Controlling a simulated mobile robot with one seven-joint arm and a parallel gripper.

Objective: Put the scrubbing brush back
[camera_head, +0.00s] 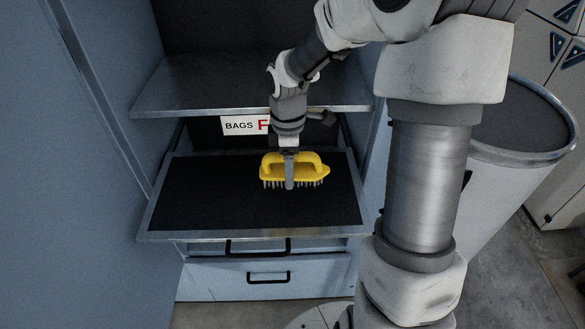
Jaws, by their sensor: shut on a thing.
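The yellow scrubbing brush (314,169) has a looped handle and dark bristles pointing down. It is in the head view, at or just above the dark mat of the middle shelf (210,195), right of the shelf's centre. I cannot tell whether the bristles touch the mat. My gripper (289,178) comes down from above and is shut on the brush; one finger shows in front of its body. The gripper hides part of the brush's middle.
A higher metal-edged shelf (190,88) overhangs behind, with a partly hidden "BAGS" label (238,126) below it. Cabinet walls close in the shelf's sides. Drawers with black handles (268,277) are below. A large round bin (510,155) stands at right. The mat's left half is clear.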

